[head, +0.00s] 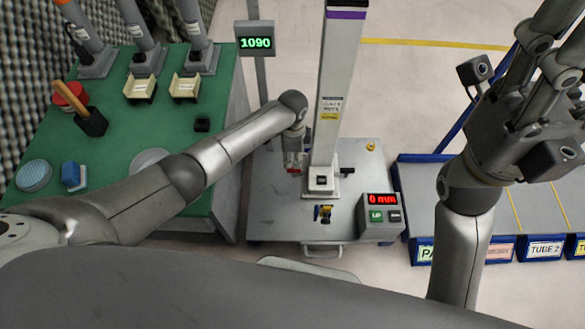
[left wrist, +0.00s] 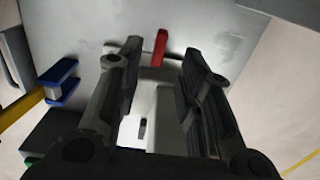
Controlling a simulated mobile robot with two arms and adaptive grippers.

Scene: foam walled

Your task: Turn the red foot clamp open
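The red foot clamp (left wrist: 160,47) shows in the left wrist view as a short red lever beside the pale foot of a column. In the head view a bit of red (head: 293,169) shows at the left of the column's foot, mostly hidden by my left gripper (head: 293,152). In the left wrist view my left gripper (left wrist: 164,58) is open, and the lever appears between its two fingertips. I cannot tell whether they touch it. My right gripper (head: 555,60) is raised at the upper right of the head view, away from the clamp, its fingertips cut off by the frame.
The column (head: 336,100) stands on a grey plate (head: 275,205). A green bench (head: 120,185) lies left, blue-edged bins (head: 540,245) right.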

